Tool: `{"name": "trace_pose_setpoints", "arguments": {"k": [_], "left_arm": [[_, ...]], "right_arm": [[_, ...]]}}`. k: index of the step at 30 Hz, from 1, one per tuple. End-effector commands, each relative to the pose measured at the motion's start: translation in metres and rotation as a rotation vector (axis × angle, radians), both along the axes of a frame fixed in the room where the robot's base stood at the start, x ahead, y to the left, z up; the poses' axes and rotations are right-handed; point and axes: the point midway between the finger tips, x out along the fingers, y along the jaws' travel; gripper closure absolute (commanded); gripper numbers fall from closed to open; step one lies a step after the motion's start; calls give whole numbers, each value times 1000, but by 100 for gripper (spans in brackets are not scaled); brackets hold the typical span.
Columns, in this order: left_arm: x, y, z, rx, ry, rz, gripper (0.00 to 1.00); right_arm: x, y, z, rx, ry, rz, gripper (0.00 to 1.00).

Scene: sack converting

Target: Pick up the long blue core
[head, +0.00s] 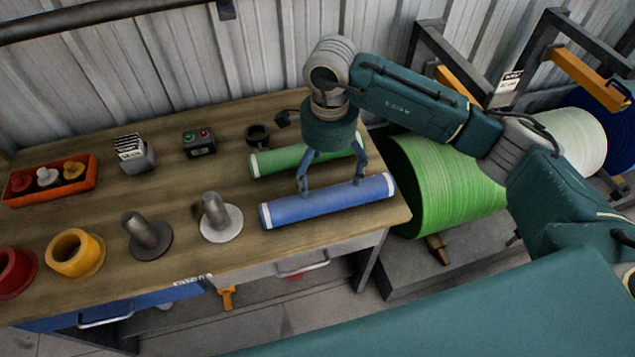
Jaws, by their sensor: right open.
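The long blue core (325,203) lies on the wooden table near its right front corner. It is a blue tube with white bands at both ends. My right gripper (331,188) points down over the core, open, with its two fingers spread along the core's length. The fingertips overlap the core's far side in the picture; I cannot tell whether they touch it. A green core (285,159) with white ends lies just behind the blue one, partly hidden by the gripper. My left gripper is not in view.
On the wooden table (190,265) stand grey posts on round bases (219,218), a yellow flanged ring (75,254), a red one (14,272), an orange tray (50,182) and a button box (199,141). A large green roll (440,185) sits right of the table.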

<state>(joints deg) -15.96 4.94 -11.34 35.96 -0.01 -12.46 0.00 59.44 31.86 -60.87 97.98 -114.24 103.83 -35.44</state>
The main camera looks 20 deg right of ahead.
Motion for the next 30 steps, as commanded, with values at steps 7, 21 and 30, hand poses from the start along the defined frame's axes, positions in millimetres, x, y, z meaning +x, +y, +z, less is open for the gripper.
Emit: {"name": "trace_pose_setpoints", "arguments": {"k": [7, 21, 30], "left_arm": [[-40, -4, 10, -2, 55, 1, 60], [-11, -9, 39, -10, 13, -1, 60], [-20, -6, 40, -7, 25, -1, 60]], "right_arm": [[-1, -3, -35, -9, 3, 1, 8], [-4, -11, -87, -7, 4, 0, 8], [-2, -11, -106, -6, -2, 2, 8]]}}
